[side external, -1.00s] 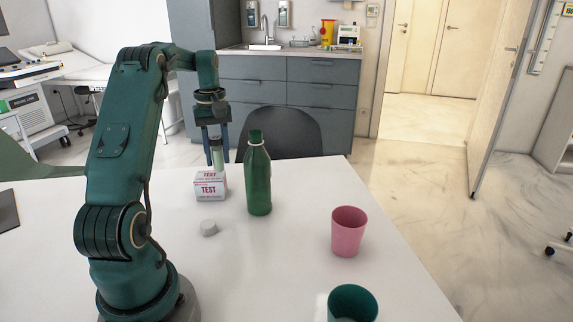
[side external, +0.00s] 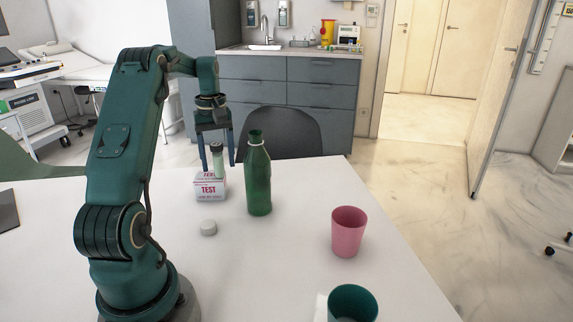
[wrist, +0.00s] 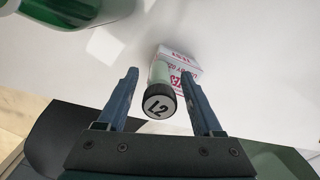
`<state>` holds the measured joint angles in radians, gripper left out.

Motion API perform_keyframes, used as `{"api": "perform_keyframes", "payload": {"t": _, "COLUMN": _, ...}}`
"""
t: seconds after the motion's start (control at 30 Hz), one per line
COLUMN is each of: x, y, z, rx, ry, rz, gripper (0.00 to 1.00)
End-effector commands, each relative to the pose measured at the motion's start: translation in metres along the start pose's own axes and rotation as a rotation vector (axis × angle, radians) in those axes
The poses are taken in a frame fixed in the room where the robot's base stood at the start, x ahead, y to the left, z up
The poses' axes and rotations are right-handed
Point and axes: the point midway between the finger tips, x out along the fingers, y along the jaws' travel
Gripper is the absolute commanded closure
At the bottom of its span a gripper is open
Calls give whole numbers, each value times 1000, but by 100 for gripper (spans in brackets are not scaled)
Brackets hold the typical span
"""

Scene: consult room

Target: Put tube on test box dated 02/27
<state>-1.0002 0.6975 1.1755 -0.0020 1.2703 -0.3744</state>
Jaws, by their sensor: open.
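The tube (side external: 217,162), pale green with a dark cap, stands upright on top of the white test box (side external: 209,189) with pink and red lettering. In the wrist view the tube's cap (wrist: 159,103) shows the label "L2", and the test box (wrist: 182,66) lies behind it. The date on the box is too small to read. My gripper (side external: 219,167) is open, with its fingers on either side of the tube and apart from it. In the wrist view my gripper (wrist: 160,80) also shows a gap on both sides of the tube.
A green bottle (side external: 257,178) stands just right of the box. A pink cup (side external: 347,232) and a teal cup (side external: 352,303) stand to the right on the white table (side external: 280,270).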

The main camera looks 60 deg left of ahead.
Motion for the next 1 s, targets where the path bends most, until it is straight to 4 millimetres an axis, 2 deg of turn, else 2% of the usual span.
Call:
{"api": "perform_keyframes", "payload": {"t": 0.33, "x": -50, "y": 0, "z": -1, "rx": 0, "ry": 7, "rz": 1, "gripper": 33}}
{"api": "perform_keyframes", "payload": {"t": 0.5, "x": -65, "y": 1, "z": -2, "rx": 0, "ry": 5, "rz": 0, "gripper": 33}}
{"api": "perform_keyframes", "payload": {"t": 0.7, "x": -74, "y": 0, "z": -1, "rx": 0, "ry": 3, "rz": -1, "gripper": 33}}
{"api": "perform_keyframes", "payload": {"t": 1.0, "x": -74, "y": 0, "z": 0, "rx": 0, "ry": 2, "rz": -1, "gripper": 33}}
